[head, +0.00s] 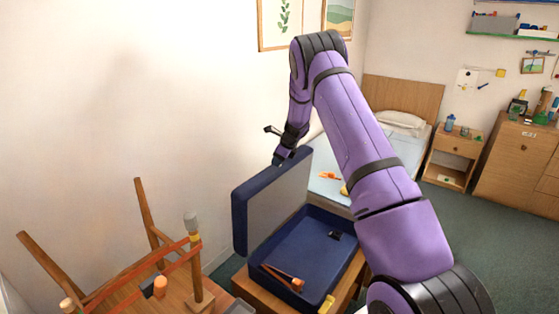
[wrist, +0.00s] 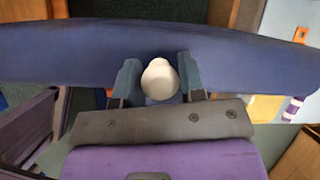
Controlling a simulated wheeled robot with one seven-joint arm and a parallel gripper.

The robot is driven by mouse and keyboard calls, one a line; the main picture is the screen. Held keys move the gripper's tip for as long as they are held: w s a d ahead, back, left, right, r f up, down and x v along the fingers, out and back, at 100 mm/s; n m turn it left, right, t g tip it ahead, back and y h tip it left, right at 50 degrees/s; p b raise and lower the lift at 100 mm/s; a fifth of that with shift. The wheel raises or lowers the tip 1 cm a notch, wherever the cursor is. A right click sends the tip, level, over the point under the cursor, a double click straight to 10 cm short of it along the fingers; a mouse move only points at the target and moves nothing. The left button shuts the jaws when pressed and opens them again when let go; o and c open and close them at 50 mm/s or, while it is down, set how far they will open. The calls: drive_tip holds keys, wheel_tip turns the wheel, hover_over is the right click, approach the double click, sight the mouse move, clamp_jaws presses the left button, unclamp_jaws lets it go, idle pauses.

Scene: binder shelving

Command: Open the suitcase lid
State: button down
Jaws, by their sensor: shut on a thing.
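The blue suitcase (head: 312,240) lies on a wooden surface in the head view, its inside exposed. Its lid (head: 280,195) stands up, roughly upright at the left of the base, with its grey inner side showing. My gripper (head: 279,157) is at the lid's top edge. In the wrist view the blue lid edge (wrist: 60,48) crosses the picture. The two fingers of my gripper (wrist: 157,82) are on either side of a pale round knob (wrist: 160,78) at that edge, closed on it. The knob is hidden in the head view.
A dark small item (head: 335,235) and an orange-ended stick (head: 282,277) lie in the suitcase base. A wooden chair-like frame (head: 145,225) stands close at left, near the wall. A bed (head: 400,145) is behind; open green floor (head: 460,230) lies to the right.

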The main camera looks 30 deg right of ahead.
drive_tip(key=c, duration=0.8)
unclamp_jaws()
drive_tip(key=shift+o, duration=0.2)
drive_tip(key=v, duration=1)
drive_tip(key=shift+r, duration=0.4)
drive_tip(key=shift+s+d, duration=0.1)
